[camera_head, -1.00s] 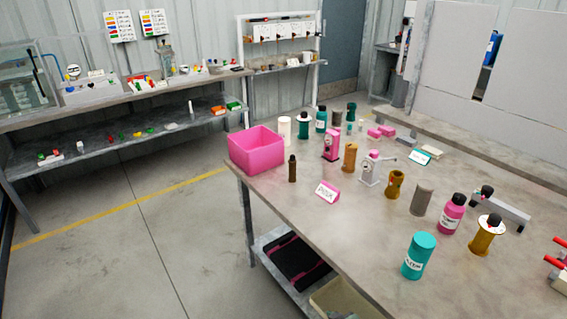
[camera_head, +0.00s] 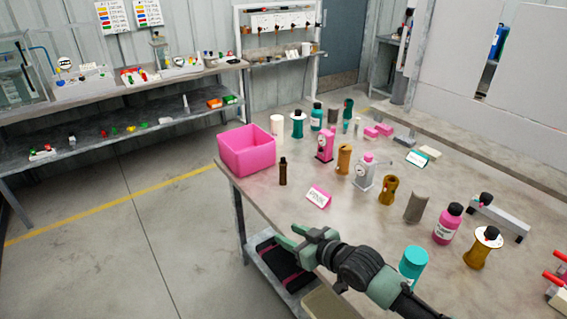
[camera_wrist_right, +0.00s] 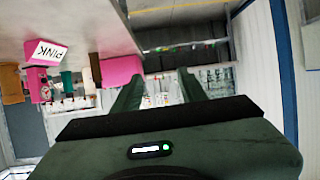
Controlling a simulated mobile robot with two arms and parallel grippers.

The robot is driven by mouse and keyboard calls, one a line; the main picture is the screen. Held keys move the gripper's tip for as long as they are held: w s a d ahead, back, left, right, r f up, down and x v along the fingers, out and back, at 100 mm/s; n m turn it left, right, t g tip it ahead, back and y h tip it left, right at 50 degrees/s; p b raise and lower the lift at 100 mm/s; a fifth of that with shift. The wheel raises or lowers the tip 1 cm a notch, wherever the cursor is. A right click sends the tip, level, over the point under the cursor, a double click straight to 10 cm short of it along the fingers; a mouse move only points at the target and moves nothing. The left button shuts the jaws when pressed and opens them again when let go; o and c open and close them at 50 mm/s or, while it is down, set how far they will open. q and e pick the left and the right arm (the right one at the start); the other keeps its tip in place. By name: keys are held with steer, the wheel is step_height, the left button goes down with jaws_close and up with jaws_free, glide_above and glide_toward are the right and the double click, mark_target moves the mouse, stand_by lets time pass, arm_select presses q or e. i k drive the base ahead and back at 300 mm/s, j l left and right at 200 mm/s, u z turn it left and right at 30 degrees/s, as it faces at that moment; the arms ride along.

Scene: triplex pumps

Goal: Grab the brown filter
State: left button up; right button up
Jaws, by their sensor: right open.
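A slim dark brown piece (camera_head: 283,172) with a narrower top stands upright on the table, just right of the pink bin. Several lighter, golden-brown pieces also stand there: a cylinder (camera_head: 344,159), a spool-shaped one (camera_head: 388,191) and another with a pale disc and black knob on top (camera_head: 477,250). I cannot tell by looks alone which is the filter. My right gripper (camera_head: 292,236) is open and empty over the table's front edge, nearer to me than the dark brown piece and apart from it. Its open fingers also show in the right wrist view (camera_wrist_right: 160,88). My left gripper is not in view.
The pink bin (camera_head: 247,151) stands at the table's left corner. A pink sign (camera_head: 318,197) stands between my right gripper and the pump parts. A teal cylinder (camera_head: 413,264) is close beside my right forearm. A grey cylinder (camera_head: 415,206) and pink bottle (camera_head: 447,224) stand further right.

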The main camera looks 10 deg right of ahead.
mark_target(282, 164)
steer(key=i+l, duration=0.15)
steer(key=i, duration=0.2)
steer(key=i+l, duration=0.15)
steer(key=i, duration=0.25)
steer(key=i+l, duration=0.1)
steer(key=i, duration=0.25)
